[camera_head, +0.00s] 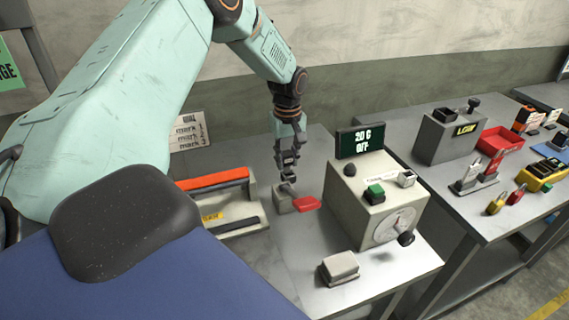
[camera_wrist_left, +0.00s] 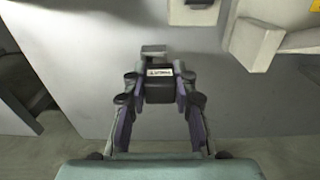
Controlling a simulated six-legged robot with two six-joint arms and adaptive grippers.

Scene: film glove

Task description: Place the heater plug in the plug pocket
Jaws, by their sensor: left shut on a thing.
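My left gripper (camera_head: 288,170) points down over the table, to the left of the heater box. In the left wrist view my left gripper (camera_wrist_left: 159,88) is shut on a dark block with a white label, which looks like the heater plug (camera_wrist_left: 159,90). The label is too small to read surely. A small grey piece (camera_wrist_left: 153,50) shows just past the plug; I cannot tell if it is part of it. In the head view a grey block (camera_head: 281,203) and a red piece (camera_head: 307,203) are just below the fingers. I cannot tell which thing is the plug pocket. My right gripper is out of view.
A cream case with an orange bar (camera_head: 213,180) stands left. A small cream block (camera_head: 340,268) lies in front. Another table with several items is at right.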

